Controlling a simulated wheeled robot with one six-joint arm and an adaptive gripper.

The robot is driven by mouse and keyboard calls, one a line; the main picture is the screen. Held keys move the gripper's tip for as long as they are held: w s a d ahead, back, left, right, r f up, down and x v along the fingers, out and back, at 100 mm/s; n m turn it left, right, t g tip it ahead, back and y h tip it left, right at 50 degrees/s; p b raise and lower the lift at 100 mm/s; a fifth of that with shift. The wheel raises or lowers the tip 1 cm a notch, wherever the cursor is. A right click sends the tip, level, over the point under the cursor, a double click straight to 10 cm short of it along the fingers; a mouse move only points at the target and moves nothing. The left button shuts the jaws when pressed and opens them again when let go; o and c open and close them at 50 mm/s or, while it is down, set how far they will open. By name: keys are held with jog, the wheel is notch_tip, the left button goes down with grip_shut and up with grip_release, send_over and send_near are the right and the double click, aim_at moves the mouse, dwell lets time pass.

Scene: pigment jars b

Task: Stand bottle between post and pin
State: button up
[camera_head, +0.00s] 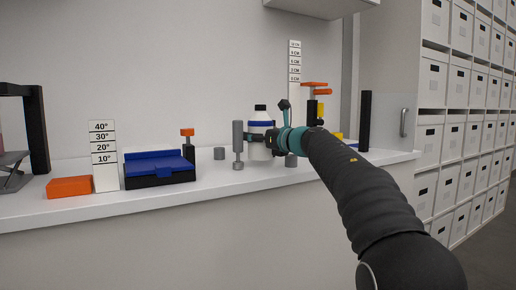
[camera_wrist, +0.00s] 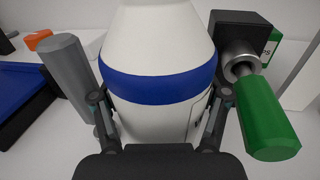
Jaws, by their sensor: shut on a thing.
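The bottle (camera_head: 258,152) is white with a blue band and a black cap. It is upright at the counter, and my gripper (camera_head: 262,139) is shut on it. In the wrist view the bottle (camera_wrist: 155,40) fills the space between the fingers of my gripper (camera_wrist: 158,120). A grey post (camera_head: 238,140) with a narrow neck stands just left of the bottle; it also shows in the wrist view (camera_wrist: 70,75). I cannot tell which thing is the pin. Whether the bottle's base touches the counter is unclear.
In the wrist view a green handle (camera_wrist: 266,120) on a black block (camera_wrist: 238,30) is close right of the bottle. A blue-lidded box (camera_head: 160,168) and orange block (camera_head: 69,187) are further left. A black upright (camera_head: 364,120) stands right.

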jog(key=shift+f, duration=1.05)
jog(key=shift+f+b, duration=0.2)
jog(key=shift+b, duration=0.15)
jog(key=o, duration=0.9)
jog(key=shift+r, duration=0.1)
jog(key=shift+r, duration=0.1)
jog(key=b+v, duration=0.1)
jog(key=v, duration=1)
jog(key=shift+s+d+b, duration=0.25)
jog(key=shift+s+b, duration=0.05)
jog(key=shift+b, duration=0.1)
jog(key=shift+d+r, duration=0.1)
